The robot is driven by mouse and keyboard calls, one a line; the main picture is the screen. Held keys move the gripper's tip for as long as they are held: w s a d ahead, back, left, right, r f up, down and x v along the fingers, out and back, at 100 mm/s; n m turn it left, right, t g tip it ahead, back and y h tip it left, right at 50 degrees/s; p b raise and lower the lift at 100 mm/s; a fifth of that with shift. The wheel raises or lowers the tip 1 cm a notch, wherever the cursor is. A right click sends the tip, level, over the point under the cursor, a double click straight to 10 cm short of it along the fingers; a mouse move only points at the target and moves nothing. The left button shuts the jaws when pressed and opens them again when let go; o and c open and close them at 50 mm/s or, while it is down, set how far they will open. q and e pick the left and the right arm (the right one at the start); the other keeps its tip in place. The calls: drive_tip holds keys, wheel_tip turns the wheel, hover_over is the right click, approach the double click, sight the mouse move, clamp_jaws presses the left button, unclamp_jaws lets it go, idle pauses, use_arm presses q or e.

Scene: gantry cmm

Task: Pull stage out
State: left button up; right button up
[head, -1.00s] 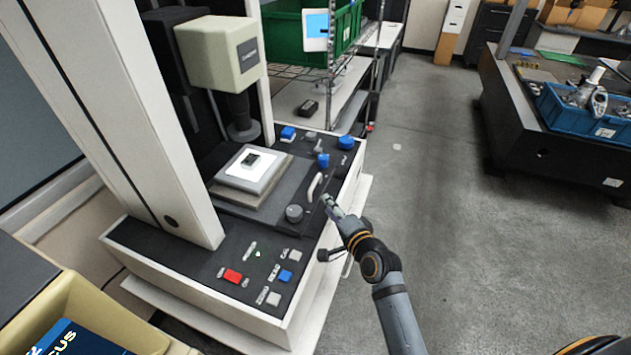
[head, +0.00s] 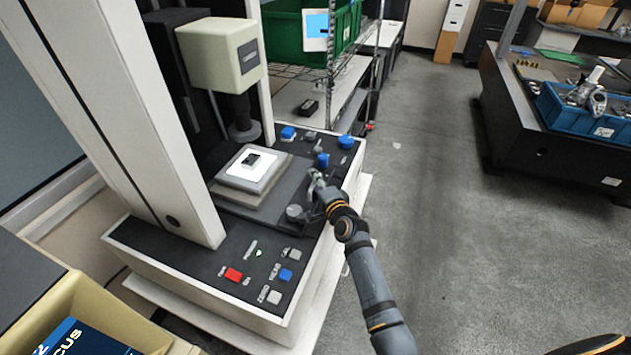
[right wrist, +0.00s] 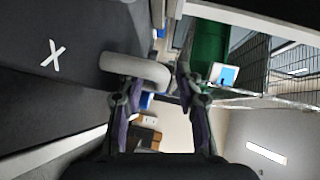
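The stage is a dark sliding plate (head: 246,212) on the machine's bed, bearing a pale stacked block (head: 252,170) with a small dark part on top. Its white handle is at the stage's right edge; in the head view my right gripper (head: 317,184) largely covers it. In the right wrist view the handle (right wrist: 135,69) lies across the front of my right gripper (right wrist: 156,98), near the left finger. The two fingers are apart with a clear gap between them. I cannot tell whether either finger touches the handle. My left gripper is not in view.
The machine's white column (head: 110,110) rises at left. A wire shelf with a green bin (head: 285,32) is behind. The floor (head: 450,220) to the right is clear.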

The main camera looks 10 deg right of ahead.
clamp_jaws()
idle(0.4)
